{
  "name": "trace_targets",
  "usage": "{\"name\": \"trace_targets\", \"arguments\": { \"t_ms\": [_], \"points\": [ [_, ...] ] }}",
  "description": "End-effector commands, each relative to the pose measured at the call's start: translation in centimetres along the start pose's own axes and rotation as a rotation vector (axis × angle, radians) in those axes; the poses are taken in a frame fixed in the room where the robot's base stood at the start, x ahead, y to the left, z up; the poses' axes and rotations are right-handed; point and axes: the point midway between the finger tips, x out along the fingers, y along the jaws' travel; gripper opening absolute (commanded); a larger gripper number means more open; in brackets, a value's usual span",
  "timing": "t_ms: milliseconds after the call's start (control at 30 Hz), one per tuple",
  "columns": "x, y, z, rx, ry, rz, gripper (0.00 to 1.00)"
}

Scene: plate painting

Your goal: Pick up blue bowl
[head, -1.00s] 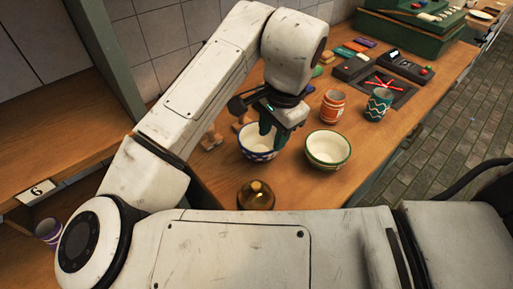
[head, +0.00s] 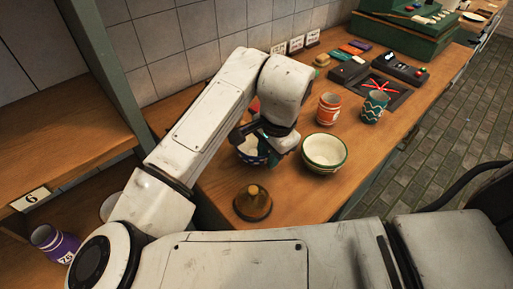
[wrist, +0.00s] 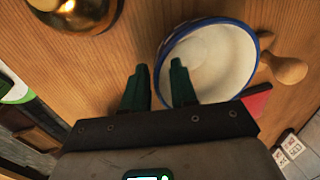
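The blue bowl (head: 246,158) stands on the wooden table, white inside with a blue rim. It is partly hidden behind my gripper (head: 265,150) in the head view. In the wrist view the bowl (wrist: 222,62) lies right of centre, and my gripper (wrist: 158,72) is open with two dark green fingers apart. The right finger overlaps the bowl's inside near its rim, and the left finger is outside over bare wood. The rim lies between them in the picture; I cannot tell whether either finger touches it.
A green-rimmed bowl (head: 325,152) stands close right of my gripper. A brown domed object (head: 253,204) stands in front. Orange (head: 328,108) and teal (head: 376,106) cups stand behind to the right. A wooden knobbed piece (wrist: 286,68) is beside the blue bowl.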

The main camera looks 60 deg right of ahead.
Motion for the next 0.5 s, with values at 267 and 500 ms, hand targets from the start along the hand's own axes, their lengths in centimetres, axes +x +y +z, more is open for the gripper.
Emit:
{"name": "trace_targets", "arguments": {
  "t_ms": [267,500],
  "points": [
    [-0.02,0.0,0.0,0.0,0.0,0.0,0.0],
    [0.01,0.03,0.03,0.0,-0.001,0.001,0.0]
  ]
}}
